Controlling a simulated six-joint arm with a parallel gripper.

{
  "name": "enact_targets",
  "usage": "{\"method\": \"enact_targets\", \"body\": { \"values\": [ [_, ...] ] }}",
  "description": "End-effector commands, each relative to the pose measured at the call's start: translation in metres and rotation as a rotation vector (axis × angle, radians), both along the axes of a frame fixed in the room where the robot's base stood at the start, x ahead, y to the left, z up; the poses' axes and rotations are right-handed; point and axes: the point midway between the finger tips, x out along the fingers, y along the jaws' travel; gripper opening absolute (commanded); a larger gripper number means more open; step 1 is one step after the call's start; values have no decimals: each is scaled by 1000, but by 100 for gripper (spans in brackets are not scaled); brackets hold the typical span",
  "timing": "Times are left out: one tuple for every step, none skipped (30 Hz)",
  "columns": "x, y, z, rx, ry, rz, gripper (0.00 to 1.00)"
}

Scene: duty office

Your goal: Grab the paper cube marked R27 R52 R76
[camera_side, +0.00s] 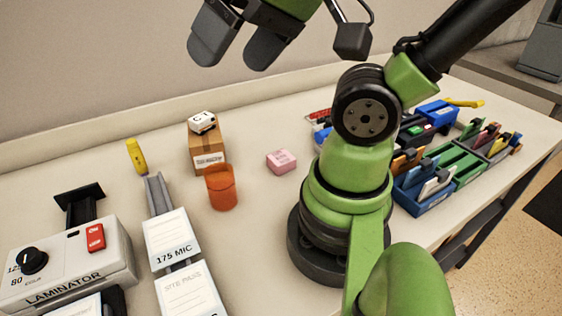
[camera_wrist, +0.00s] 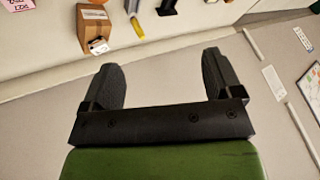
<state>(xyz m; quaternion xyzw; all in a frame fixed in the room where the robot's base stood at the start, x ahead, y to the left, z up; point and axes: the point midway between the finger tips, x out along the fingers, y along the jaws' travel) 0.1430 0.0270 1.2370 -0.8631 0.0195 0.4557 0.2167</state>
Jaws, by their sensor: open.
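A small pink paper cube (camera_side: 281,160) sits on the table between the orange cup and my arm's base. It has dark print on it, too small to read for sure. In the wrist view a pink printed piece (camera_wrist: 17,4) is cut off at the top left corner. A small white cube (camera_side: 202,122) with a dark marking sits on a cardboard box (camera_side: 207,150); it also shows in the wrist view (camera_wrist: 97,46). My gripper (camera_side: 231,62) is open and empty, high above the table and apart from both cubes. Its two fingers (camera_wrist: 162,62) frame bare surface.
An orange translucent cup (camera_side: 221,188) stands in front of the box. A yellow object (camera_side: 136,155) is left of the box. The laminator (camera_side: 65,262) and card rail (camera_side: 167,235) fill the front left. Blue and green trays (camera_side: 425,190) stand at the right.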

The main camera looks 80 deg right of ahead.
Motion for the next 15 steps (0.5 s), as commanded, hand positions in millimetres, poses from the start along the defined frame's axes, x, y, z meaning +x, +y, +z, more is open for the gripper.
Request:
{"method": "enact_targets", "body": {
  "values": [
    [0, 0, 0, -1, 1, -2, 85],
    [1, -1, -1, -2, 5, -5, 85],
    [3, -3, -2, -8, 12, -12, 85],
    [6, -5, -4, -14, 22, -21, 85],
    [9, -9, -5, -22, 33, -32, 85],
    [15, -15, -9, -36, 55, -52, 85],
    [20, -20, -13, -47, 74, -71, 85],
    [25, -27, -18, -59, 97, -91, 85],
    [32, -38, -25, -77, 133, -118, 85],
    [38, -47, -31, -91, 159, -139, 85],
    [42, -56, -38, -102, 186, -161, 85],
    [48, -70, -48, -116, 225, -187, 85],
    [50, -80, -56, -125, 254, -204, 85],
    [53, -90, -64, -131, 283, -222, 85],
    [54, -103, -76, -139, 321, -243, 85]
  ]
}}
